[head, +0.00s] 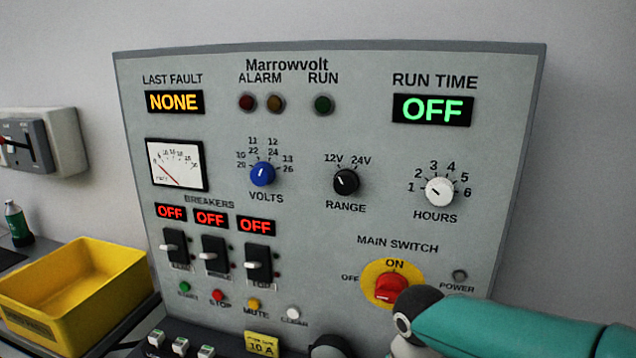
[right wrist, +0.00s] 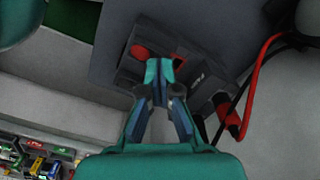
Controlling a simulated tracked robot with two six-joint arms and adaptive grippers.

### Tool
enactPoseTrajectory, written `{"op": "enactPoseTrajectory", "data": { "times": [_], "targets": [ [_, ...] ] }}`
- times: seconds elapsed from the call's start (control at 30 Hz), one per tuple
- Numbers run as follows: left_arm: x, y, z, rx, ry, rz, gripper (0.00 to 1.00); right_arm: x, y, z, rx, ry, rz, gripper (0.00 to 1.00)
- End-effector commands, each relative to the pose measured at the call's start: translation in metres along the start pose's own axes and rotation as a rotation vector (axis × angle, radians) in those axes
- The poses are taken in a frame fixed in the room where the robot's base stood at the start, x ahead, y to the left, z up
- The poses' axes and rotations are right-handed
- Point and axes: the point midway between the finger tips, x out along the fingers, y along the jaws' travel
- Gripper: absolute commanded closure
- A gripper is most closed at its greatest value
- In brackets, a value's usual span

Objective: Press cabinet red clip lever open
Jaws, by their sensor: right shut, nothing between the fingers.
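The cabinet (head: 330,130) is a grey upright panel with displays, knobs and breakers; its clips are not visible in the head view. In the right wrist view, a dark block (right wrist: 128,68) on the cabinet carries a red round part (right wrist: 140,52) and a second red part (right wrist: 181,61), partly covered. I cannot tell for sure which is the clip lever. My right gripper (right wrist: 158,76) is shut and empty, its fingertips over the block between the red parts. Whether it touches either is unclear. My left gripper is in neither view.
A red cable (right wrist: 256,76) and a black cable run to a red-and-black plug (right wrist: 229,118) right of the block. A yellow bin (head: 75,270) stands left of the cabinet. A green bottle (head: 18,222) and a wall switch box (head: 62,140) are farther left.

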Motion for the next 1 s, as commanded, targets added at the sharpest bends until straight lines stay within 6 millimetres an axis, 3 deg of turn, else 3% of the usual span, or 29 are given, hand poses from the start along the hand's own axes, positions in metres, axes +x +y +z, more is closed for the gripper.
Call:
{"op": "enactPoseTrajectory", "data": {
  "times": [1.0],
  "targets": [
    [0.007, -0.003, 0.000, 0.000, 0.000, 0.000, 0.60, 0.010, 0.000, 0.000, 0.000, -0.001, 0.002, 1.00]
  ]
}}
